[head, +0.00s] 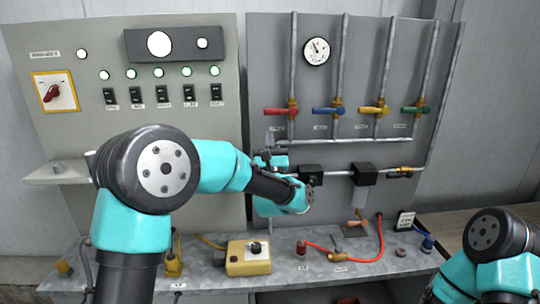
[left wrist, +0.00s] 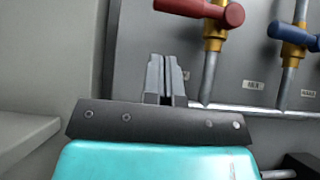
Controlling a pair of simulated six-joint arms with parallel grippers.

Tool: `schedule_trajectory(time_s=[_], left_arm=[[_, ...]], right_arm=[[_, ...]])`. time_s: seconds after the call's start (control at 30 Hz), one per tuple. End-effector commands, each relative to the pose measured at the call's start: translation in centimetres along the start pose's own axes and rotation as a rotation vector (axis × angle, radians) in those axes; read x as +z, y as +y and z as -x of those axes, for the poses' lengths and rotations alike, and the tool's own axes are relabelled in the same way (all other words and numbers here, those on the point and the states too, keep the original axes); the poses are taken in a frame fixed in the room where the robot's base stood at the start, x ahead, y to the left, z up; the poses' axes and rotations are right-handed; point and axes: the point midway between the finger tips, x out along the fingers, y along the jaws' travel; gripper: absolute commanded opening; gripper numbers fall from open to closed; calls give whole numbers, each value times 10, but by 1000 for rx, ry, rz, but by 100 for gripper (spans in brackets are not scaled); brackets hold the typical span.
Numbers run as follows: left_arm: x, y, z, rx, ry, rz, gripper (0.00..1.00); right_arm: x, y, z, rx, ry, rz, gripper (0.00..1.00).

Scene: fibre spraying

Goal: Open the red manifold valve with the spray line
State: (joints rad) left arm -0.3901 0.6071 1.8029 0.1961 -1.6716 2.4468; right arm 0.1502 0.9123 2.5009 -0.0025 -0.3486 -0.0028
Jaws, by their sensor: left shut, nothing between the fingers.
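The red manifold valve (head: 281,112) sits on the leftmost pipe of the grey panel, its red handle pointing left, across the upright pipe. In the left wrist view the red handle (left wrist: 205,10) is at the top, above and right of the fingers. My left gripper (head: 271,136) is below and a little left of the red valve, apart from it. Its fingers (left wrist: 165,75) are shut and empty. My right arm shows at the lower right of the head view, but its gripper is out of view. An orange spray line (head: 340,258) lies on the bench.
Blue (head: 328,110), yellow (head: 374,109) and green (head: 415,109) valves stand right of the red one. A gauge (head: 316,51) is above. A switch panel (head: 130,85) is at left. A yellow box (head: 248,257) sits on the bench. Space before the red handle looks clear.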

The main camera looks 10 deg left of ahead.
Motion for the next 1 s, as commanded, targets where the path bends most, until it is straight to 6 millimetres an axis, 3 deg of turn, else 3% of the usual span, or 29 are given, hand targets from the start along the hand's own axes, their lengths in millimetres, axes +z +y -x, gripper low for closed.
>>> schedule_trajectory(time_s=[0.3, 0.77, 1.0], left_arm=[[26, 0, -28, 1, 0, 0, 0], [28, -1, -30, -2, 0, 0, 0], [31, -15, -30, -42, -1, -8, 0]], right_arm=[[0, 0, 0, 0, 0, 0, 49], [0, 0, 0, 0, 0, 0, 49], [0, 0, 0, 0, 0, 0, 49]])
